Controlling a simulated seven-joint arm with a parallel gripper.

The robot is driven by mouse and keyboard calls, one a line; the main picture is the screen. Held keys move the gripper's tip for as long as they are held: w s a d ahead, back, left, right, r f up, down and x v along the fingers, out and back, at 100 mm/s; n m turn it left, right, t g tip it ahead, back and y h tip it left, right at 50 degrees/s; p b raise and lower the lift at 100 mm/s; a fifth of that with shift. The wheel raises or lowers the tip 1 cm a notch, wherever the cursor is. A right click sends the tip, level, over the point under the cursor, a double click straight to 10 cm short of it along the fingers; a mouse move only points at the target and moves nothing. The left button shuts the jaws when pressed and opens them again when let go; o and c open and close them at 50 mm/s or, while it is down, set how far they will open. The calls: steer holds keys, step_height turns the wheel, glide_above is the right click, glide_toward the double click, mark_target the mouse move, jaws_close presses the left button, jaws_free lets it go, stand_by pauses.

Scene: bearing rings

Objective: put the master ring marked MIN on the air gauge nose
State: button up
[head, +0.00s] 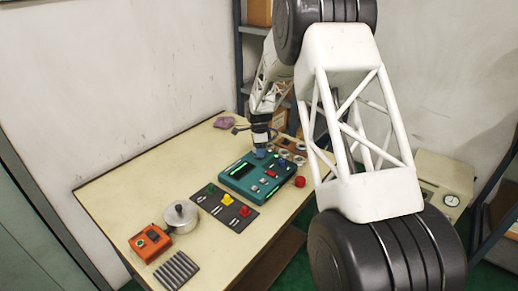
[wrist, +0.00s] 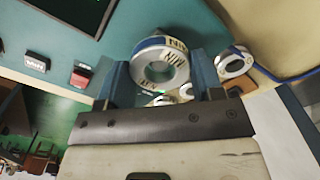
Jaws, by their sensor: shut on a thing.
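The ring marked MIN (wrist: 176,75) is a silvery ring with a blue band and a pale label, in the wrist view. It sits between the two blue fingers of my gripper (wrist: 162,75), which is shut on it. In the head view my gripper (head: 260,152) is low over the back edge of the teal gauge box (head: 236,181), and the held ring is too small to make out there. The teal box also fills the back of the wrist view (wrist: 130,22). I cannot clearly pick out the gauge nose in either view.
Another labelled ring (wrist: 234,64) lies right of the held one. A brown tray (head: 290,141) with rings stands behind the box. A dark mat (head: 215,206) with coloured pieces, a metal cylinder (head: 180,216) and an orange box (head: 150,242) are at front left. The table's left part is clear.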

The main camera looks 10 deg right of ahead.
steer(key=shift+f, duration=0.7)
stand_by(1.0)
steer(key=o, duration=1.2)
steer(key=shift+c, duration=0.2)
steer(key=shift+r, duration=0.1)
steer(key=shift+r, duration=3.7)
